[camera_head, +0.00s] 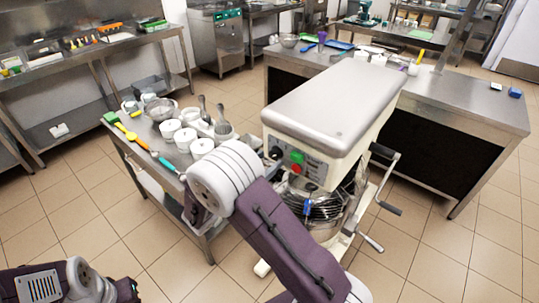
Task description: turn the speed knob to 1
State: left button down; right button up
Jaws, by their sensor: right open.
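A large white planetary mixer (330,105) stands in the middle of the view. Its front panel carries a dark round knob (276,153), a green button (297,156) and a red button (295,169). A second dark knob (311,187) sits lower on the panel. The numbers and pointer positions are too small to read. My right arm reaches up in front of the mixer. My right gripper (198,212) is left of the panel, apart from the knobs, open and mostly hidden behind my white wrist joint. Part of my left arm shows at the bottom left; its gripper is not visible.
A steel table (132,150) with white pots (185,139), utensils and bowls stands close to the left of my right arm. A steel counter (465,100) stands behind the mixer. Levers (388,207) stick out on the mixer's right. The tiled floor at right is clear.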

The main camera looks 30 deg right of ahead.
jog(key=shift+x, duration=0.85)
jog(key=shift+w+d, duration=0.15)
jog(key=shift+d, duration=0.15)
jog(key=shift+r, duration=0.1)
